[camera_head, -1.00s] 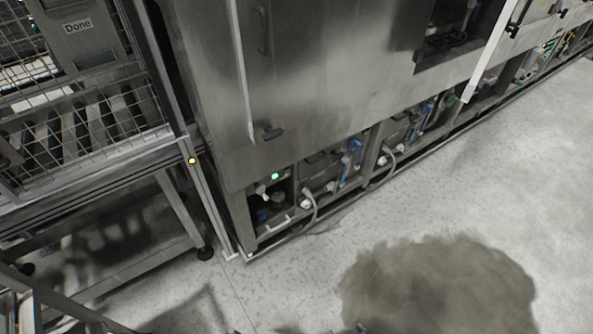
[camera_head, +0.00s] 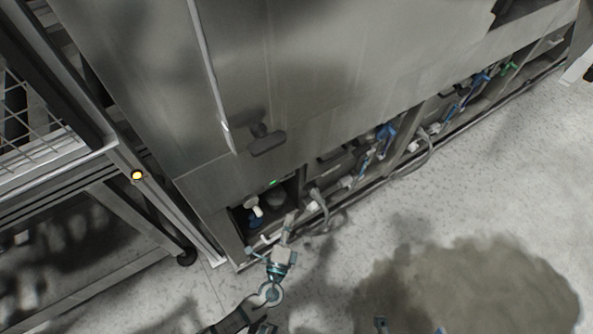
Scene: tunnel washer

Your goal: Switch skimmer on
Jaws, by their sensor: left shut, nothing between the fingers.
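A small green-lit spot (camera_head: 272,182) shows on the lower edge of the steel washer (camera_head: 300,80), above an open bay. I cannot tell whether it is the skimmer switch; no label is readable. A white-topped fitting with a blue base (camera_head: 253,207) sits in the bay below it. My left gripper (camera_head: 288,222) reaches up from the bottom of the view. It is shut and empty, in front of the bay's lower rail, below and slightly right of the green spot and apart from it. My right gripper is not in view.
Hoses and blue valves (camera_head: 386,135) line the low bays to the right. A dark door handle (camera_head: 266,138) sticks out above the bay. A metal frame with a yellow button (camera_head: 137,176) stands at left. The floor (camera_head: 470,190) is open at right.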

